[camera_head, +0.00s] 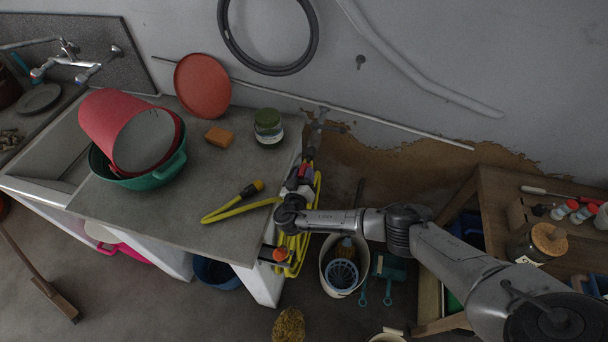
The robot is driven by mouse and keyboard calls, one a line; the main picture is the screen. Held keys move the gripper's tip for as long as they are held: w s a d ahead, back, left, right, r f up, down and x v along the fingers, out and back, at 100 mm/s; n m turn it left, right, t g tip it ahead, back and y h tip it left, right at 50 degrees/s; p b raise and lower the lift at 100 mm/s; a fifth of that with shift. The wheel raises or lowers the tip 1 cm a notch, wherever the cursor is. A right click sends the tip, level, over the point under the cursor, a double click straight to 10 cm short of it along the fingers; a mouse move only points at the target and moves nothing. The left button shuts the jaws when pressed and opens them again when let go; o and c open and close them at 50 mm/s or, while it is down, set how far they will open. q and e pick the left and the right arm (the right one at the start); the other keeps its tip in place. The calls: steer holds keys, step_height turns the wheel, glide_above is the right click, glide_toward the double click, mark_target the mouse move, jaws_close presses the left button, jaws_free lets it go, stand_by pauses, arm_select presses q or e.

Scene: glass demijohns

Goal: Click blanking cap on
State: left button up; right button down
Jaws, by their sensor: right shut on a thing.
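My right gripper (300,180) is small and dark in this view, at the end of my right arm, just off the worktop's right edge. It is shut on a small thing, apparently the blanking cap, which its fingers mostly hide. A red part shows at the fingers, but I cannot tell whether it is the cap. A wall tap (318,125) stands just above and behind the gripper. I cannot tell whether the held thing touches the tap's outlet. My left gripper is not in view.
The grey worktop (205,195) holds a green basin (170,170) with a red bucket (130,130), a sponge (220,137) and a jar (268,127). A white bucket (328,277) stands below my arm. A wooden bench (490,200) is at right.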

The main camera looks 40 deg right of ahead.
steer(key=shift+w+d, duration=0.1)
steer(key=shift+d, duration=0.15)
stand_by(0.5)
steer(key=shift+b, duration=0.45)
stand_by(0.3)
stand_by(0.7)
steer(key=shift+w+d+b, duration=0.2)
steer(key=shift+d+b, duration=0.1)
steer(key=shift+b, duration=0.1)
steer(key=shift+w+d+b, duration=0.45)
steer(key=shift+d+b, duration=0.1)
steer(key=shift+d, duration=0.05)
stand_by(0.4)
steer(key=shift+w+d+b, duration=0.25)
steer(key=shift+d+b, duration=0.05)
steer(key=shift+b, duration=0.05)
steer(key=shift+d+f, duration=0.1)
stand_by(1.1)
